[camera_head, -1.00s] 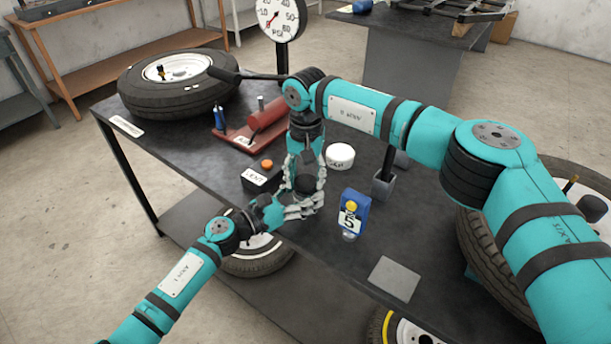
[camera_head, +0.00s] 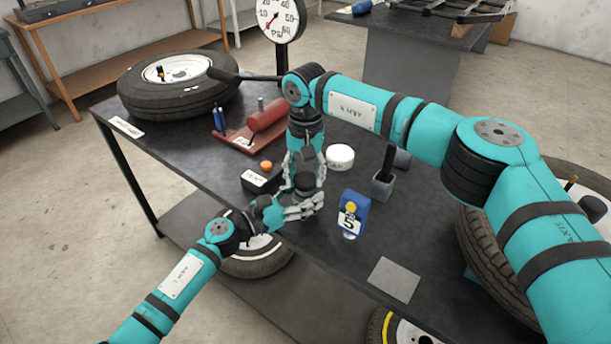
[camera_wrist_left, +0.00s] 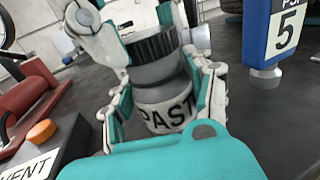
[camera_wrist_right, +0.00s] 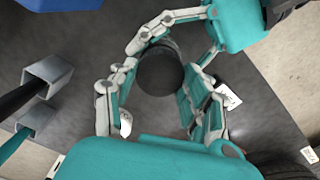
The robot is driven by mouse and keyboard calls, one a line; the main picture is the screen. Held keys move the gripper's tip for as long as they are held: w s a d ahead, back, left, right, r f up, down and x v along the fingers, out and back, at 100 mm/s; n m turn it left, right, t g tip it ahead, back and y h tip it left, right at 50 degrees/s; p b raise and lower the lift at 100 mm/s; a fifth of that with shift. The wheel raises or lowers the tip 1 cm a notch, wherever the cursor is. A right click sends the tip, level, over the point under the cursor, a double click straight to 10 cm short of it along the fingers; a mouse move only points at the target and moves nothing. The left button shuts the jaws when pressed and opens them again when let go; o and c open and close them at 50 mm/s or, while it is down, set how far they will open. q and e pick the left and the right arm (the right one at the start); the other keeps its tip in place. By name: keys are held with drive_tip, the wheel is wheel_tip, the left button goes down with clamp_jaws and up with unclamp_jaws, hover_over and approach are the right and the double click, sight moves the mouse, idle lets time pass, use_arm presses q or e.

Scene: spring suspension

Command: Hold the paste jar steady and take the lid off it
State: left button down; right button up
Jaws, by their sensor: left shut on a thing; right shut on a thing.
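The paste jar (camera_wrist_left: 165,108), a grey jar with a white label reading "PAST", stands upright in the left wrist view. My left gripper (camera_head: 296,207) is shut on it, fingers on both sides. The black ribbed lid (camera_wrist_left: 152,46) is above the jar, with a smooth grey band showing below it. My right gripper (camera_head: 305,174) points down from above and is shut on the lid. In the right wrist view the lid's dark round top (camera_wrist_right: 160,72) lies between the fingers. Fingers hide much of the jar in the head view.
On the table, a black box with an orange button (camera_head: 266,165) is left of the grippers. A white round tub (camera_head: 339,157), a grey holder (camera_head: 383,187) and a blue "5" gauge (camera_head: 353,213) are to the right. A red tool (camera_head: 267,115) lies behind.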

sight(305, 179)
drive_tip(key=shift+r, duration=0.65)
drive_tip(key=shift+r, duration=2)
use_arm(q)
drive_tip(key=shift+c, duration=2)
unclamp_jaws()
